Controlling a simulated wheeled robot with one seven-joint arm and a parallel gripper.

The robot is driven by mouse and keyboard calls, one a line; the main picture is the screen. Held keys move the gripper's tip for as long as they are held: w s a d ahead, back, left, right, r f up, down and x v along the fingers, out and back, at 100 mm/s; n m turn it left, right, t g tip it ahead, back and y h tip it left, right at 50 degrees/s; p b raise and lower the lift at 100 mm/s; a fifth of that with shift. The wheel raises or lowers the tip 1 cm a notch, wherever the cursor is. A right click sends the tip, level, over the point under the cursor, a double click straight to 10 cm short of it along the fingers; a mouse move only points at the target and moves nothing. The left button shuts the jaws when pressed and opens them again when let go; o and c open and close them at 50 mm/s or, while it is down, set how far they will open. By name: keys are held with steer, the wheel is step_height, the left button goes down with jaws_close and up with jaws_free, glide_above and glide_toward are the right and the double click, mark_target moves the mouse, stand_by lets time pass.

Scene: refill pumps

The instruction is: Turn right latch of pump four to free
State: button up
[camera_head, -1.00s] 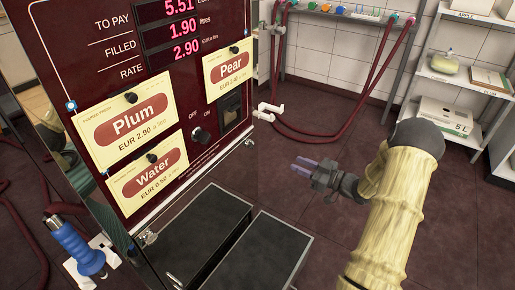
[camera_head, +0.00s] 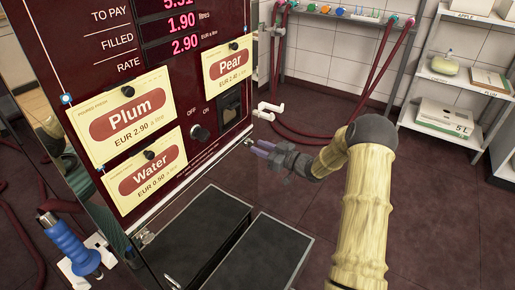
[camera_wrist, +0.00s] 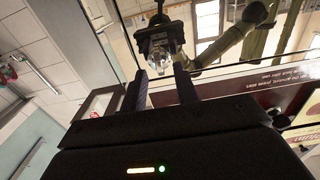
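The dark red pump panel (camera_head: 170,60) stands at the left, with Plum, Water and Pear cards on it. The small metal right latch (camera_head: 249,141) is at the panel's lower right corner. The left latch (camera_head: 147,236) is at the lower left corner. My gripper (camera_head: 256,147) is right at the right latch, coming from the right. In the wrist view my gripper (camera_wrist: 160,80) is open, its two dark fingers apart. A metal fitting (camera_wrist: 161,42), seemingly the latch, shows just beyond and between the fingertips. I cannot tell whether they touch it.
Two dark boxes (camera_head: 262,262) stand open or flat below the panel. A white hook holder (camera_head: 268,108) juts out right of the panel. A blue nozzle (camera_head: 68,243) hangs at the lower left. Shelves (camera_head: 455,75) stand at the right; the floor between is free.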

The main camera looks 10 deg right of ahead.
steer(key=shift+x, duration=0.9)
jaws_close()
